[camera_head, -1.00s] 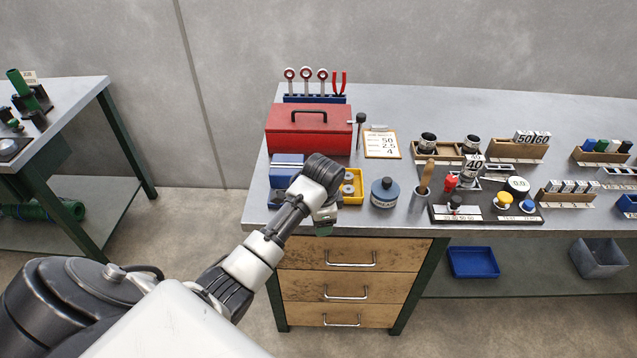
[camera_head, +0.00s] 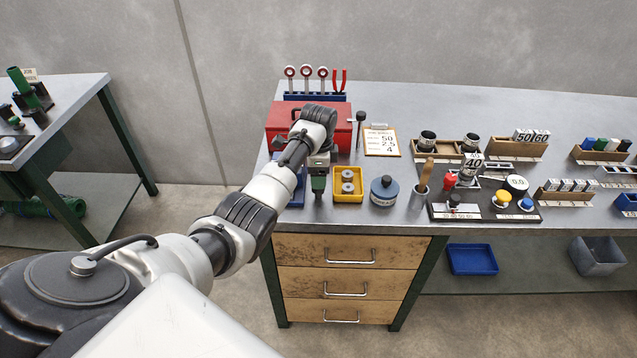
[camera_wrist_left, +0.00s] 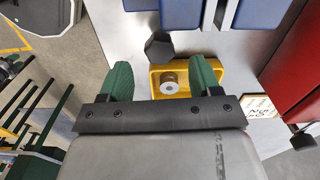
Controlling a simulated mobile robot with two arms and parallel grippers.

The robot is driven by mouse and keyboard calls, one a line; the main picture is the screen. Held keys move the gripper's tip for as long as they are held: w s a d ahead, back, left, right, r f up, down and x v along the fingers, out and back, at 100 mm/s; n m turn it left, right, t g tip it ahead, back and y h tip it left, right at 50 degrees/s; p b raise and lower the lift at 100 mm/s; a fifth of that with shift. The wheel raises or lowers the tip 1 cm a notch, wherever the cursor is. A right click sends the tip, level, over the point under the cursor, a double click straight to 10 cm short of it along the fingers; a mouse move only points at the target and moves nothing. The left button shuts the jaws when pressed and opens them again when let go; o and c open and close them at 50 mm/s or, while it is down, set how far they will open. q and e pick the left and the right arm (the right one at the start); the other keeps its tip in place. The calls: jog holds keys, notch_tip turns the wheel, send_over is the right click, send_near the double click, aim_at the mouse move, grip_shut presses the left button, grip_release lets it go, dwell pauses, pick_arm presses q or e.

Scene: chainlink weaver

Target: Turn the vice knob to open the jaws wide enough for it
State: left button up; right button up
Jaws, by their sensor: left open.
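The blue vice (camera_head: 299,190) stands on the bench in front of the red toolbox, mostly hidden by my left arm in the head view. In the left wrist view its blue blocks (camera_wrist_left: 253,14) show at the top, with a gap between them. A dark faceted knob (camera_wrist_left: 159,46) shows below the blocks. My left gripper (camera_wrist_left: 162,75) is open and empty, its green fingers apart. The knob appears just beyond the fingertips, between their lines, with no visible contact. The left gripper (camera_head: 319,184) points down beside the vice in the head view. My right gripper is not in view.
A yellow tray (camera_head: 349,199) with grey rollers is close to the gripper's right. The red toolbox (camera_head: 340,124) stands behind. A blue-grey round tin (camera_head: 384,192) and a job card (camera_head: 381,142) are farther right. The bench's front edge is near.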

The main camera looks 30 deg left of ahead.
aim_at(318, 191)
pick_arm(q)
jog(key=shift+f, duration=2.2)
jog(key=shift+c, duration=0.3)
jog(key=c, duration=0.9)
jog(key=shift+o, duration=0.2)
jog(key=shift+r+n, duration=0.1)
jog(key=shift+n, duration=0.2)
